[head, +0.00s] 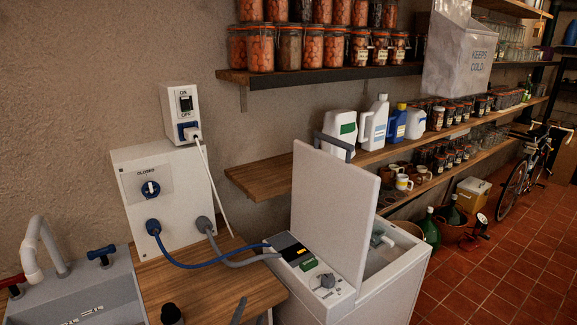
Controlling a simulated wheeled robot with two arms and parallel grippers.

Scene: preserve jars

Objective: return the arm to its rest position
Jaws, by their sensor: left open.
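My left gripper (206,314) shows only in part at the bottom edge of the head view. Two dark pieces that look like its fingertips stand apart over the wooden worktop (210,282), with nothing seen between them. The rest of that gripper and its arm are cut off by the frame. My right gripper is not in view.
A white top-loading washer (383,288) with its lid (329,215) raised stands to the right. Blue and grey hoses run to it from a wall box (165,190). A sink with a tap (42,240) is at left. Jars fill the shelves; the tiled floor (490,285) has free room.

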